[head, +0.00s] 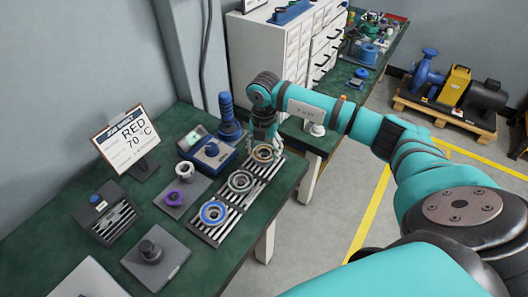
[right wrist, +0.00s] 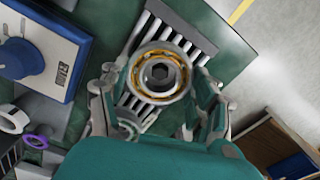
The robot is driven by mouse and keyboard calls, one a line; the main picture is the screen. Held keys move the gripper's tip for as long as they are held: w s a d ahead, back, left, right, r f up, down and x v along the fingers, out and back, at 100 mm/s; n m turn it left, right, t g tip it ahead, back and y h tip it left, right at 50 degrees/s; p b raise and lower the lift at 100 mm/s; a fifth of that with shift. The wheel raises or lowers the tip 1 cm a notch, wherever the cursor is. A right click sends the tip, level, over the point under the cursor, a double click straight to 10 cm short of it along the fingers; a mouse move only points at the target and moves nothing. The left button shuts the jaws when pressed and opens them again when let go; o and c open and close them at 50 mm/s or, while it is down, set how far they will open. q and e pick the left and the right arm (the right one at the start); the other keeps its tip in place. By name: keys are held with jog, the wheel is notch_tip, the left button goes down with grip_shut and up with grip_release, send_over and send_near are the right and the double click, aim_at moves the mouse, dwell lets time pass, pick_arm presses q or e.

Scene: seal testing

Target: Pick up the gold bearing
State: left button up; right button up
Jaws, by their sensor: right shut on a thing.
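The gold bearing (head: 263,153) is a ring with a gold-coloured band, at the far end of the slatted rack (head: 229,221). In the right wrist view the gold bearing (right wrist: 160,52) lies between the fingers, with a dark hexagonal centre. My right gripper (head: 264,146) points down at it, and its fingers (right wrist: 157,84) are shut on the bearing from both sides. I cannot tell whether the bearing touches the rack or is just above it. A grey-green bearing (head: 240,182) and a blue bearing (head: 213,213) lie nearer on the rack. My left gripper is not in view.
A blue device (head: 208,154) and a blue ribbed cylinder (head: 229,120) stand close left of my right gripper. A plate with a white ring (head: 184,170) and a purple ring (head: 174,199) lies left of the rack. A sign (head: 127,138) reads RED 70°C. The green table's edge is right of the rack.

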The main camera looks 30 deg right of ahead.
jog(key=shift+r, duration=0.45)
notch_tip(320, 180, up, 2)
jog(key=shift+r+b, duration=0.15)
jog(key=shift+b, duration=0.35)
jog(key=s+r+b, duration=0.1)
jog(key=s+b, duration=0.2)
jog(key=s, duration=1.3)
jog(key=shift+a+r, duration=0.2)
jog(key=shift+a, duration=0.1)
